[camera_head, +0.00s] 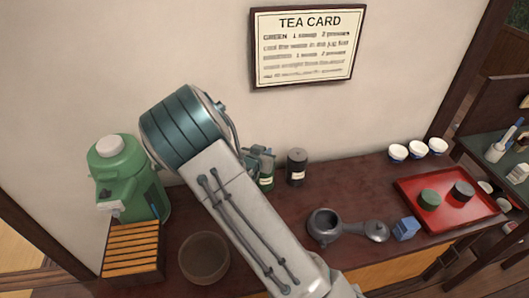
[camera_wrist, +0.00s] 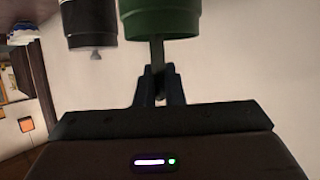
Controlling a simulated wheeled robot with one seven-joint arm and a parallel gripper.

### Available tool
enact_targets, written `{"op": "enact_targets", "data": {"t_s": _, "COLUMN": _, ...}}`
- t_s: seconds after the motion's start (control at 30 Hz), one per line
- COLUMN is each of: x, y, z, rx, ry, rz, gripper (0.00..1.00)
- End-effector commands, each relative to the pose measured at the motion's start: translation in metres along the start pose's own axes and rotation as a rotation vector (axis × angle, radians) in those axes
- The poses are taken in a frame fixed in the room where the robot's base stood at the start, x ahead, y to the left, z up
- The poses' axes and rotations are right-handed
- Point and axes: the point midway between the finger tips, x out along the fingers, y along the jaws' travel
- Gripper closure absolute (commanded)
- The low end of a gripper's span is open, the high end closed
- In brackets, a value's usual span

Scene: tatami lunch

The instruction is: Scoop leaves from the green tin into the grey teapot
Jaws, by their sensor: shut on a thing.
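The green tin (camera_head: 266,182) stands on the dark counter near the wall, partly hidden by my arm. In the wrist view, which looks upside down, the green tin (camera_wrist: 160,18) hangs at the top with its rim downward. My gripper (camera_wrist: 158,88) is shut on a thin grey handle (camera_wrist: 157,52), seemingly a scoop's. The handle's far end goes up into or behind the tin's rim, so the scoop's bowl is hidden. My gripper (camera_head: 262,160) is just above the tin in the head view. The grey teapot (camera_head: 316,232) sits open on the counter, right of my arm.
A dark tin (camera_head: 297,168) stands right beside the green one. A round grey lid-like piece (camera_head: 376,231) and a blue box (camera_head: 406,229) lie right of the teapot. A brown bowl (camera_head: 204,259) and green dispenser (camera_head: 143,185) stand left.

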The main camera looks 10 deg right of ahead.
Motion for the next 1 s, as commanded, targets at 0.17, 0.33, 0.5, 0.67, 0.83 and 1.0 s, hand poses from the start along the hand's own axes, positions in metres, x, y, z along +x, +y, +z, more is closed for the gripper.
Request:
{"op": "enact_targets", "data": {"t_s": 0.17, "x": -0.001, "y": 0.000, "z": -0.002, "rx": 0.000, "ry": 0.000, "rz": 0.000, "gripper": 1.00}}
{"op": "enact_targets", "data": {"t_s": 0.33, "x": -0.002, "y": 0.000, "z": -0.006, "rx": 0.000, "ry": 0.000, "rz": 0.000, "gripper": 1.00}}
{"op": "enact_targets", "data": {"t_s": 0.5, "x": -0.004, "y": 0.000, "z": -0.009, "rx": 0.000, "ry": 0.000, "rz": 0.000, "gripper": 1.00}}
{"op": "enact_targets", "data": {"t_s": 0.67, "x": -0.005, "y": 0.000, "z": -0.012, "rx": 0.000, "ry": 0.000, "rz": 0.000, "gripper": 1.00}}
{"op": "enact_targets", "data": {"t_s": 0.83, "x": -0.006, "y": 0.001, "z": -0.015, "rx": 0.000, "ry": 0.000, "rz": 0.000, "gripper": 1.00}}
{"op": "enact_targets", "data": {"t_s": 1.0, "x": -0.007, "y": 0.001, "z": -0.018, "rx": 0.000, "ry": 0.000, "rz": 0.000, "gripper": 1.00}}
